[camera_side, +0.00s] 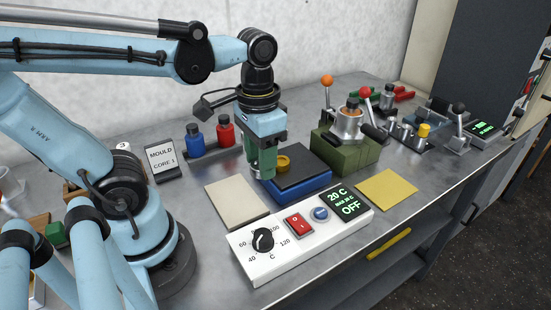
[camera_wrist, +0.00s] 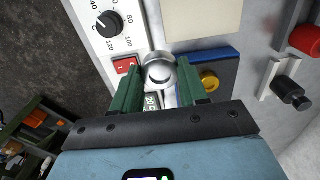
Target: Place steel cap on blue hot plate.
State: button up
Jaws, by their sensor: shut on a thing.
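The steel cap (camera_wrist: 159,71) is a round silver piece between the green fingers of my gripper (camera_wrist: 158,82) in the wrist view. My gripper is shut on it. In the side view my gripper (camera_side: 262,172) points down at the left edge of the blue hot plate (camera_side: 306,186), and its fingers mostly hide the cap. The hot plate has a blue body and a dark top; it shows right of the cap in the wrist view (camera_wrist: 228,72). A brass cap (camera_side: 283,163) sits on the plate's dark top, beside my gripper (camera_wrist: 209,80).
A white control box (camera_side: 285,262) in front reads 20 C and OFF. A pale pad (camera_side: 236,200) lies left and a yellow pad (camera_side: 387,190) right. A green block with a lever fixture (camera_side: 345,150) stands behind. Blue (camera_side: 195,138) and red (camera_side: 225,132) bottles stand at the back.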

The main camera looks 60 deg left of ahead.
jog(key=w+d+r, duration=0.2)
jog(key=w+r, duration=0.1)
jog(key=w, duration=0.7)
send_over(301, 159)
notch_tip(301, 159, down, 7)
jog(key=shift+w+f, duration=0.1)
jog(key=shift+f, duration=2.15)
jog(key=shift+f, duration=0.15)
jog(key=o, duration=1.1)
jog(key=shift+o, duration=0.2)
